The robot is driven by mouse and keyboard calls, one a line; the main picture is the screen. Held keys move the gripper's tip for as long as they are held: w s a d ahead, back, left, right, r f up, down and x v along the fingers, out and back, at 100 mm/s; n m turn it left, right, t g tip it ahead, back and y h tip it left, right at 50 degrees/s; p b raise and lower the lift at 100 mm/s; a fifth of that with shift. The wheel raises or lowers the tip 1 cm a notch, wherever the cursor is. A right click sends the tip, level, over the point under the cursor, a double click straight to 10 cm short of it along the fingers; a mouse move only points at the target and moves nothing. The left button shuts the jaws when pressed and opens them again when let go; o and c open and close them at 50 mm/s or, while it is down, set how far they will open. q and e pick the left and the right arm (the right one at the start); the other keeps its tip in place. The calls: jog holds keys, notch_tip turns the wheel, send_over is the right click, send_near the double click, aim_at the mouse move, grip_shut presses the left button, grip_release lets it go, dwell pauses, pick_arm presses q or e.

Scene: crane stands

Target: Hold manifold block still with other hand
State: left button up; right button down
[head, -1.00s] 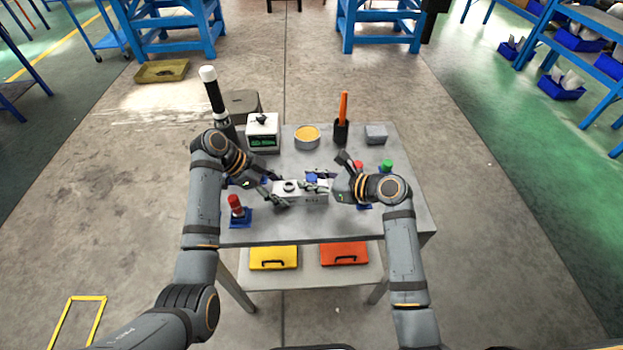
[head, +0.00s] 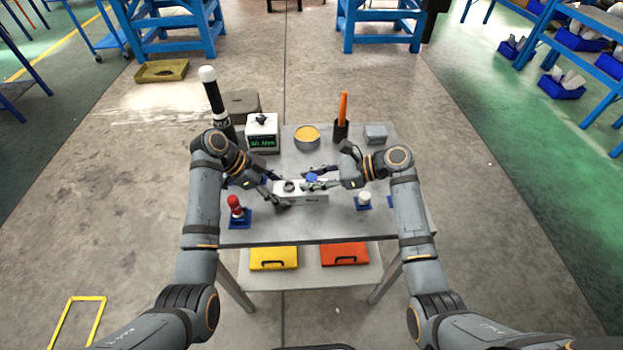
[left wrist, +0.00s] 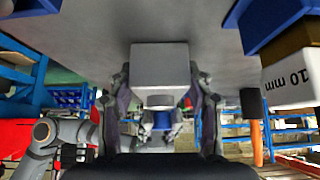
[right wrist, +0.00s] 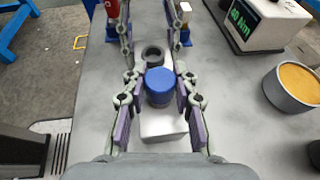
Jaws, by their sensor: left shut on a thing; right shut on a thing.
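The manifold block (head: 315,197) is a pale silver block near the middle of the table. My left gripper (head: 279,190) is shut on its left end; the block's pale end face (left wrist: 160,62) shows between the fingers in the left wrist view. A blue round cap (right wrist: 160,80) sits on top of the block, with a dark ring-shaped port (right wrist: 153,55) beside it. My right gripper (right wrist: 158,92) is shut on the blue cap from its two sides, above the block. The cap's lower part is partly hidden by the fingers.
A red-topped piece (head: 236,206) and a white-topped piece (head: 364,199) stand on blue bases at the front. Behind are a display box (head: 263,133), an orange-filled tin (head: 307,135), an orange-handled tool (head: 343,105) and a grey box (head: 376,134).

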jog(key=shift+s, duration=0.1)
jog(key=shift+n+g, duration=0.3)
jog(key=shift+g, duration=0.1)
jog(key=shift+r+n+g, duration=0.2)
jog(key=shift+n+g, duration=0.3)
jog(key=shift+g, duration=0.1)
jog(key=n+g, duration=0.2)
jog(key=g, duration=0.1)
jog(key=shift+n, duration=0.3)
jog(key=shift+f+n+g, duration=0.1)
jog(key=shift+n+g, duration=0.5)
jog(key=shift+g, duration=0.1)
jog(key=c, duration=1)
grip_release()
jog(key=shift+h, duration=0.3)
jog(key=shift+f, duration=0.1)
jog(key=shift+c, duration=0.6)
